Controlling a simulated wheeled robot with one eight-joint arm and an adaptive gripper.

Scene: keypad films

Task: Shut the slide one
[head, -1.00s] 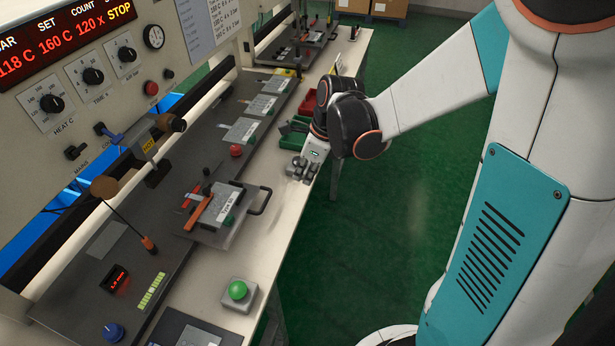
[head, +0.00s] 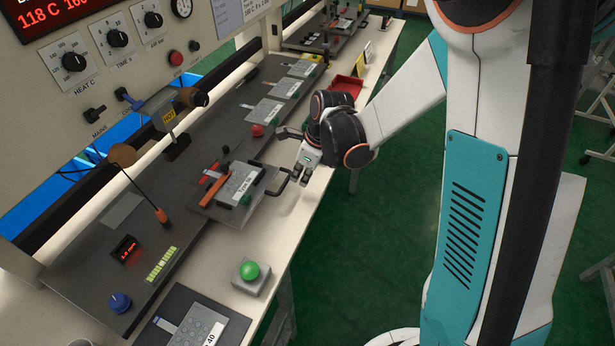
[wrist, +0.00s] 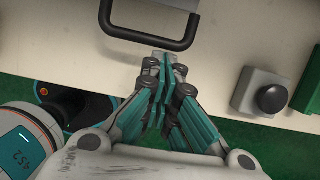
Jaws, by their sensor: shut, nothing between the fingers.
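My gripper (head: 300,184) is beside the handle on the aisle side. In the wrist view my gripper's fingertips (wrist: 165,64) are together and empty, just short of the handle's bar. Whether they touch it I cannot tell.
A green button on a grey box (head: 250,271) stands on the bench nearer me. A box with a dark button (wrist: 271,98) is right of my gripper in the wrist view. A red tray (head: 346,89) lies farther along. The green floor in the aisle is open.

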